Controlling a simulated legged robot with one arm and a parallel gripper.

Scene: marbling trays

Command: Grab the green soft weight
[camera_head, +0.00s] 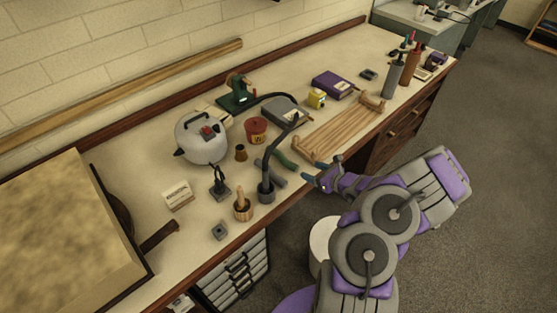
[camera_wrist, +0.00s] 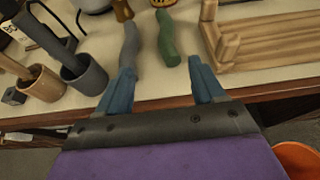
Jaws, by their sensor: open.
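The green soft weight (camera_head: 285,160) is a bent, sausage-like piece lying on the pale bench top, near its front edge. It also shows in the wrist view (camera_wrist: 166,40), beyond my fingertips and between their lines. A similar grey soft weight (camera_wrist: 131,45) lies just left of it, and shows in the head view too (camera_head: 276,173). My gripper (camera_head: 312,174) has blue fingers, spread apart and empty in the wrist view (camera_wrist: 160,68). It is at the bench's front edge, right of the green weight and apart from it.
A wooden rack (camera_wrist: 262,38) stands close on the right. On the left are a dark cup with a tall black tool (camera_head: 266,190) and a wooden pot (camera_head: 243,210). A small brown vessel (camera_head: 241,152) and a red tin (camera_head: 256,128) stand behind the weights.

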